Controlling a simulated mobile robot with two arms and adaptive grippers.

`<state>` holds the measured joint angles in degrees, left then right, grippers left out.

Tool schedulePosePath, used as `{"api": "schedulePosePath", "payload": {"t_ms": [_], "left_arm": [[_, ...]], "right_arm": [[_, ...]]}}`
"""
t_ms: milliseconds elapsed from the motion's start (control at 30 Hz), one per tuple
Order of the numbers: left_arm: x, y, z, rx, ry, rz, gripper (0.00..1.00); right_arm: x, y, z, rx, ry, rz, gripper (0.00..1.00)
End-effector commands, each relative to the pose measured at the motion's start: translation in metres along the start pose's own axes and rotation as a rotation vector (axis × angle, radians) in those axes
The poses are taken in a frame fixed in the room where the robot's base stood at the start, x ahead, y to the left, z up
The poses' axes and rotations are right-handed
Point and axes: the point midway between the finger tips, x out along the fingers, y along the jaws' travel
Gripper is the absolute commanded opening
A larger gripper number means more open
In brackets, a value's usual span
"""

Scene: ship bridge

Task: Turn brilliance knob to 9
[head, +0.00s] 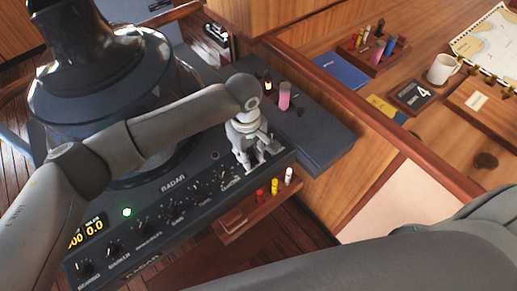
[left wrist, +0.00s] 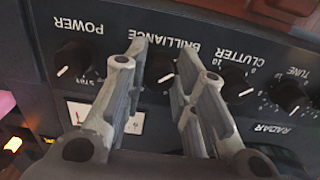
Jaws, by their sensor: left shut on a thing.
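The brilliance knob (left wrist: 159,66) is a round black knob under the upside-down label BRILLIANCE in the left wrist view. A white pointer line shows on its lower side, but I cannot read the value it points to; its scale is largely covered by my fingers. My left gripper (left wrist: 162,57) has one finger on each side of the knob and is shut on it. In the head view my left gripper (head: 253,158) reaches down onto the far right end of the radar panel (head: 172,184) and hides the knob. My right gripper is not in view.
The clutter knob (left wrist: 237,82) and power knob (left wrist: 72,59) flank the brilliance knob closely. A small rack with red, yellow and white pegs (head: 274,186) hangs off the panel's near edge. A pink cylinder (head: 284,96) stands behind the gripper. A mug (head: 442,69) stands on the desk.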

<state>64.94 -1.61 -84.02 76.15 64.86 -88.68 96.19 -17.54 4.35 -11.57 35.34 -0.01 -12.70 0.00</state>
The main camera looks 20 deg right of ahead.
Motion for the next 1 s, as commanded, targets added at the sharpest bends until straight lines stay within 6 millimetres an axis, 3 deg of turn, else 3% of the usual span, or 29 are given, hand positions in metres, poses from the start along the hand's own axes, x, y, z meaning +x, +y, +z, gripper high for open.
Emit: {"api": "schedulePosePath", "payload": {"t_ms": [167,467,1000], "left_arm": [[-0.002,0.001,-0.006,0.001,0.014,0.004,0.02],[-0.004,0.001,-0.007,0.110,0.014,0.004,0.02],[-0.006,0.003,-0.006,0.594,0.016,0.006,0.02]], "right_arm": [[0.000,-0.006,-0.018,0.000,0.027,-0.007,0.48],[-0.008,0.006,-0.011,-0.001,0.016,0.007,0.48],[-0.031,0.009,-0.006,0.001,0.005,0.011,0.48]]}}
